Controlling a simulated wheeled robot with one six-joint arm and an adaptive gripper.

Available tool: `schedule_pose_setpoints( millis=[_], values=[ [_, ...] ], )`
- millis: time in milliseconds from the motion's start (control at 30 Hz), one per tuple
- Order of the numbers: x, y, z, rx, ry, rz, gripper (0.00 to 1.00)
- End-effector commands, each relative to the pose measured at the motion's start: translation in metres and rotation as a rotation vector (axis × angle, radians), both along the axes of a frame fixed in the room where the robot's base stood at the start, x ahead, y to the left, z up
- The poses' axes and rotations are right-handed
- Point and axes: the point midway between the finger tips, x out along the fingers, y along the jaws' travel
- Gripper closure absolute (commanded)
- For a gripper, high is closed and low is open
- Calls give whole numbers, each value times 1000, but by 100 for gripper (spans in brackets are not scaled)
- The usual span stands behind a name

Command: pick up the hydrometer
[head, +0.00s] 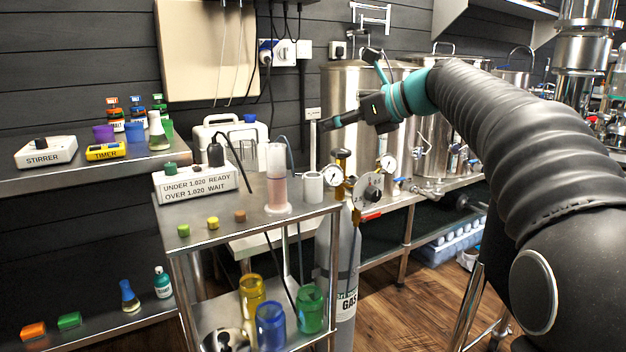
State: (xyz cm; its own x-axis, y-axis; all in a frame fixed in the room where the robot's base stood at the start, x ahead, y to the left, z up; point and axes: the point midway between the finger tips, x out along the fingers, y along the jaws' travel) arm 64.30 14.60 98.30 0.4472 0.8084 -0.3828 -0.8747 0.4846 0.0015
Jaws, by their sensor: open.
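A tall clear jar (278,192) with pinkish liquid stands on the top of the steel cart, near its back right. A pale upright shape shows in its upper part; I cannot tell whether this is the hydrometer. My gripper (322,126) is open and empty. In the picture it is above and to the right of the jar, pointing left, apart from it. The gap between its fingers is hard to see from this side.
A white cup (313,187) stands right of the jar, close to a gas cylinder (345,255) with gauges. A sign box (197,184) reads "UNDER 1.020 READY, OVER 1.020 WAIT". Small coloured blocks lie at the front of the cart top (265,226). Steel kettles (345,85) stand behind.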

Motion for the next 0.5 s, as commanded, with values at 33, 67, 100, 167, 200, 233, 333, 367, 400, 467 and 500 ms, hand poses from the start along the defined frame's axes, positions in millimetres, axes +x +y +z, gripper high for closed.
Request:
schedule_pose_setpoints(
  millis=[33,67,100,167,200,233,333,367,400,467,500],
  values=[
    [2,4,-2,0,-1,0,58],
    [3,5,-2,0,-1,0,58],
    [3,7,-3,0,-1,0,58],
    [4,8,-4,0,-1,0,58],
    [5,9,-4,0,-1,0,58],
    [6,10,-5,0,0,0,58],
    [11,17,-9,-1,1,1,58],
    [13,20,-10,-1,1,1,58],
    [16,24,-12,-1,1,1,58],
    [20,31,-15,-1,0,2,58],
    [23,35,-18,-1,0,2,58]
  ],
)
